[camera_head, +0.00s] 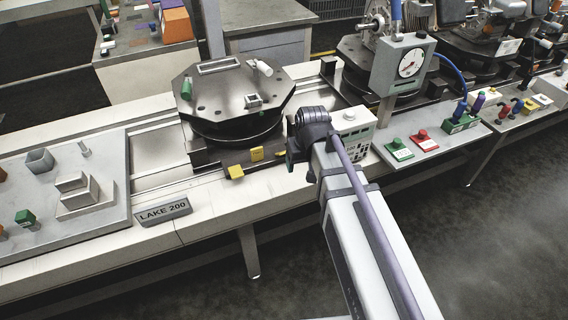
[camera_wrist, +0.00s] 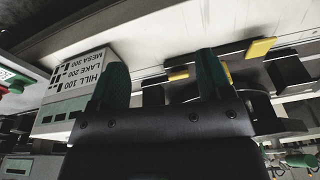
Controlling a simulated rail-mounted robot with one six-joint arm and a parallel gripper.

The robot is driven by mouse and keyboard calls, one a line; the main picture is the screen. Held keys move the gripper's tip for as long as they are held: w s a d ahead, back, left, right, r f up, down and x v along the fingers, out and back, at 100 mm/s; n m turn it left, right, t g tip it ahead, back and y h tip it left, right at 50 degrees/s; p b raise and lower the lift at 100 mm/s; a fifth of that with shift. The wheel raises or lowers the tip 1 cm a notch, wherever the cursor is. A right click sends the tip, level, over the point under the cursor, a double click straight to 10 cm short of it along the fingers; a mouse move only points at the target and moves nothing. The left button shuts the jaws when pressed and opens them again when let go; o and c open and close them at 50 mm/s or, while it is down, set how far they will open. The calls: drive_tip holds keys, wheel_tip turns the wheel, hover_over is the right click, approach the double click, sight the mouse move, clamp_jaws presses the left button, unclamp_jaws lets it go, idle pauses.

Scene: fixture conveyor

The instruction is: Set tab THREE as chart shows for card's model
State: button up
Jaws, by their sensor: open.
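The card, a grey plate reading LAKE 200 (camera_head: 163,211), lies at the bench's front edge. The chart, on a white box (camera_head: 356,124), shows upside down in the wrist view (camera_wrist: 80,78), listing HILL 100, LAKE 200 and MESA 300 beside black squares; the squares are too small to read surely. Yellow tabs (camera_head: 235,172) (camera_head: 257,154) sit at the turntable base's front. The wrist view shows one tab (camera_wrist: 262,48) farther out, one between the fingers (camera_wrist: 178,73), and one partly behind the right finger (camera_wrist: 227,74). Tab numbers are unreadable. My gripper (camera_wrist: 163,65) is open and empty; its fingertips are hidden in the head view.
A dark octagonal turntable (camera_head: 205,95) stands behind the tabs. The white chart box stands close to my gripper. A dial gauge (camera_head: 404,66) and green and red buttons (camera_head: 421,136) are to the right. A grey plate with blocks (camera_head: 110,150) lies left.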

sight(283, 153)
drive_tip(key=w+a+n+t, duration=0.2)
drive_tip(key=w+a, duration=0.1)
drive_tip(key=w, duration=0.7)
drive_tip(key=shift+t+y, duration=0.3)
drive_tip(key=shift+y, duration=0.1)
drive_tip(key=b+x, duration=0.6)
drive_tip(key=x, duration=0.1)
drive_tip(key=s+b+x, duration=0.1)
drive_tip(key=b+x, duration=0.2)
drive_tip(key=shift+w+f+b, duration=0.15)
drive_tip(key=shift+f+b, duration=0.2)
drive_tip(key=shift+f, duration=0.15)
drive_tip(key=shift+a+r, duration=0.1)
drive_tip(key=shift+r, duration=0.05)
drive_tip(key=c, duration=0.9)
